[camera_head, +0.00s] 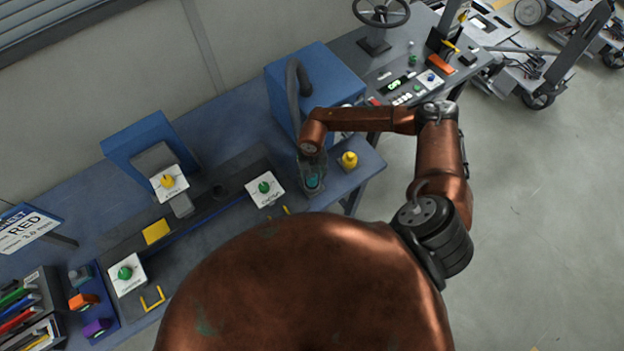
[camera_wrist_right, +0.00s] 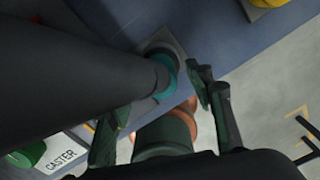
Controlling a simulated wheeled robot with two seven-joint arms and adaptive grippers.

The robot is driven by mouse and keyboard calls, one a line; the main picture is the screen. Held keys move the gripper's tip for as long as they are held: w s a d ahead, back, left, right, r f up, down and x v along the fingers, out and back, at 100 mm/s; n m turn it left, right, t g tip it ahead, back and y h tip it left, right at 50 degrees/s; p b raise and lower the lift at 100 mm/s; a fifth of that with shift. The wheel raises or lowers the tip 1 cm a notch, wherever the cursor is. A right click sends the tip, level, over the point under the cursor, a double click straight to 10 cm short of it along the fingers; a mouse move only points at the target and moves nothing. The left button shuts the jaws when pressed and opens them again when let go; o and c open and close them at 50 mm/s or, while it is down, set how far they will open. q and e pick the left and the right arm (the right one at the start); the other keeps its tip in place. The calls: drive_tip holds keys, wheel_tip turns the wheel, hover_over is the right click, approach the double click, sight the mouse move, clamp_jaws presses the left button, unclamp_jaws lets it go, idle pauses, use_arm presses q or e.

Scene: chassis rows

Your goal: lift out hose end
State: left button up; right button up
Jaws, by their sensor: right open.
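A thick dark hose (camera_head: 294,90) comes off the top of the blue box (camera_head: 318,82) and drops behind my right arm. In the right wrist view the hose (camera_wrist_right: 75,75) crosses the upper left, and its end has a teal collar (camera_wrist_right: 165,72) at a grey square holder. The collar also shows in the head view as a teal spot (camera_head: 313,182) below my right gripper (camera_head: 312,172). In the wrist view the right gripper (camera_wrist_right: 160,118) is open, its dark fingers spread either side, close to the hose end. I cannot tell whether they touch it. My left gripper is out of view.
A yellow knob (camera_head: 348,160) stands just right of the holder on the blue bench. A control console (camera_head: 410,85) is at upper right; open floor lies at right.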

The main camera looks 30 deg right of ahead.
drive_tip(key=shift+f, duration=0.3)
drive_tip(key=shift+c, duration=0.4)
clamp_jaws()
